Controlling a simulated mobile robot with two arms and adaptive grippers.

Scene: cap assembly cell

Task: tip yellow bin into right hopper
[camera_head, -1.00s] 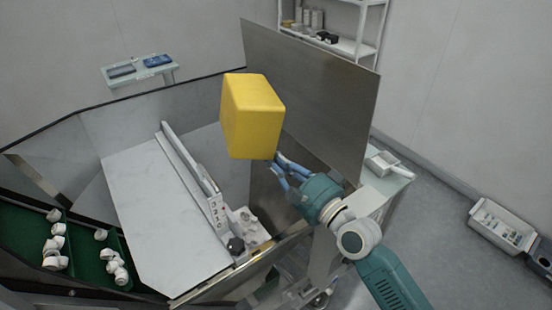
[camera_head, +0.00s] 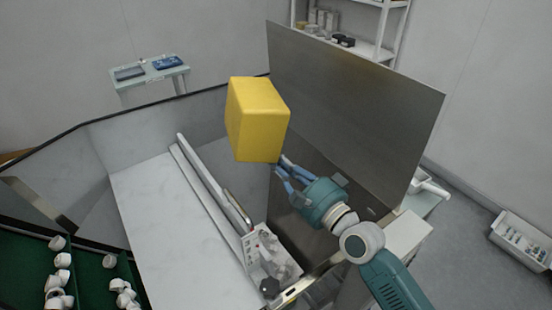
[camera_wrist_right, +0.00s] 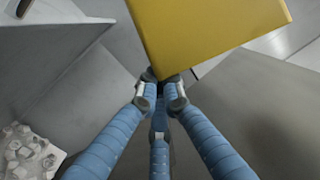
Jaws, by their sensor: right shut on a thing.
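The yellow bin (camera_head: 258,120) is held up in the air in the head view, with its flat outer faces toward the camera; its opening is hidden. My right gripper (camera_head: 283,166) is shut on the bin's lower right edge. In the right wrist view the blue fingers of my right gripper (camera_wrist_right: 160,88) meet at the corner of the yellow bin (camera_wrist_right: 205,28). The bin hangs over the right hopper (camera_head: 300,200), a grey-walled space right of the white divider. My left gripper is not in view.
A tall metal panel (camera_head: 350,105) stands close behind and right of the bin. The white sloped surface (camera_head: 165,220) lies left. Green trays (camera_head: 95,275) hold several white caps. A grey bin with small items (camera_head: 520,238) is on the floor at right.

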